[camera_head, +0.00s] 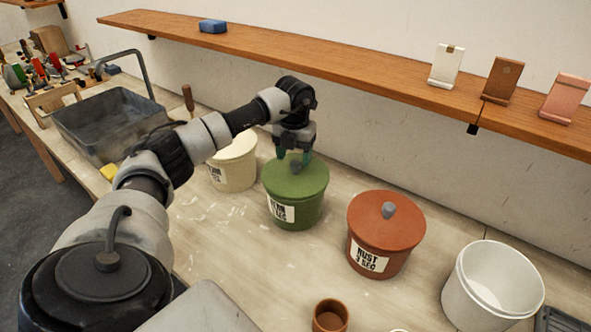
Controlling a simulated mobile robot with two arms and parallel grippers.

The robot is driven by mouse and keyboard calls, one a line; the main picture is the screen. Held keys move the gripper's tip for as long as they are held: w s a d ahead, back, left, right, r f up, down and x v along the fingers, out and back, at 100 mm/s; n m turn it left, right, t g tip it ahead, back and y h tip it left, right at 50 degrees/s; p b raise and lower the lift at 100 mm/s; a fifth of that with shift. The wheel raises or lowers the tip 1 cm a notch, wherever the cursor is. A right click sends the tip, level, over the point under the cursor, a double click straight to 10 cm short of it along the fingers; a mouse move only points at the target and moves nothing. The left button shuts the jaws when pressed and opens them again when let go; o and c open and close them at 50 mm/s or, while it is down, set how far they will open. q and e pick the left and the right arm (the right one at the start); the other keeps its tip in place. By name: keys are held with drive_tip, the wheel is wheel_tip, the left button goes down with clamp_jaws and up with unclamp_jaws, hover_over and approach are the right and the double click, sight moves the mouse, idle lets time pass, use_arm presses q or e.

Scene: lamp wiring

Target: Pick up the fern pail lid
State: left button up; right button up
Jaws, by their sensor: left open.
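The green fern pail (284,212) stands on the bench with its green lid (312,178) on top. Its white label is partly readable. My left gripper (294,160) points down right over the middle of the lid, with its fingers at the lid's knob. The fingers are open, and the knob is mostly hidden by them. Whether the fingers touch the knob cannot be told. My right gripper is not in view.
A cream pail (232,172) stands close on the left, behind my arm. A rust pail (384,240) with a grey-knobbed lid stands to the right. A white open bucket (492,285) and a small brown cup (330,317) are nearer. A wooden shelf (350,62) runs above.

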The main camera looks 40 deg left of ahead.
sight(295, 163)
use_arm(q)
wheel_tip(295, 163, down, 2)
drive_tip(key=shift+w+d+f+p, duration=0.1)
drive_tip(key=shift+w+f+p, duration=0.05)
drive_tip(key=shift+f+p, duration=0.15)
drive_tip(key=shift+f, duration=0.3)
drive_tip(key=c, duration=1)
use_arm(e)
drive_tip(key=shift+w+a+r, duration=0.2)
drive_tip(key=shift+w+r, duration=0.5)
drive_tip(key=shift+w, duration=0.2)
use_arm(q)
drive_tip(key=shift+r, duration=0.2)
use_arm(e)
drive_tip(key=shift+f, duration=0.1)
